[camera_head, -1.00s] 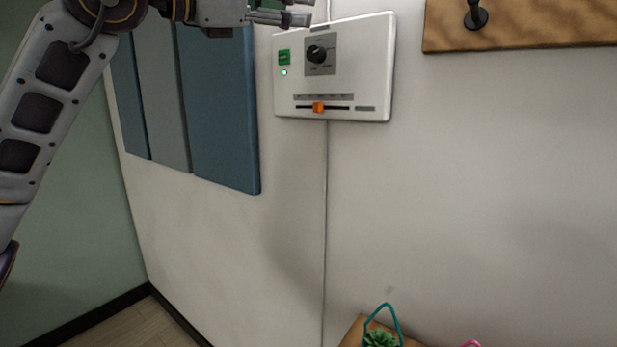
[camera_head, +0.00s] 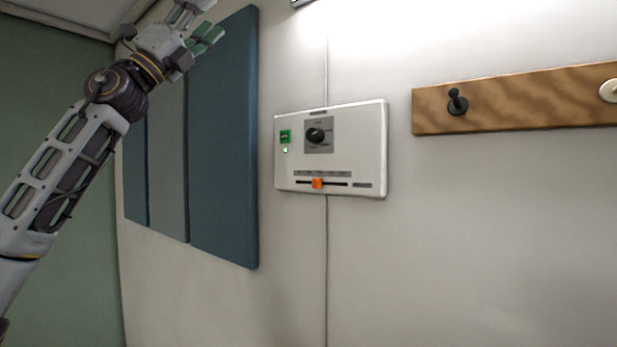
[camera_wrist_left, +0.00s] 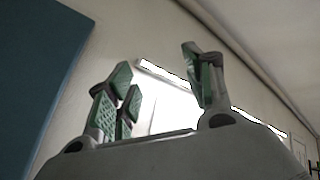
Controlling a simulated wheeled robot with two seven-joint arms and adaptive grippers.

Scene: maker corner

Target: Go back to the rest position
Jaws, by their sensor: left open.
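My left gripper (camera_head: 205,20) is at the upper left in the head view, raised in front of the blue wall panels and apart from the white control box. Its green-padded fingers also show in the left wrist view (camera_wrist_left: 160,95), spread wide with nothing between them. The control box (camera_head: 362,150) hangs on the wall. It has a green button (camera_head: 285,136), a small light below it, a black knob (camera_head: 315,136) and an orange slider (camera_head: 317,183) left of the middle of its track. My right gripper is not in view.
Blue and grey panels (camera_head: 225,150) cover the wall behind my left arm. A wooden rail (camera_head: 530,97) with a black peg (camera_head: 457,102) is at the right. A bright light strip (camera_wrist_left: 170,75) shows in the wrist view. The wall below the box is clear.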

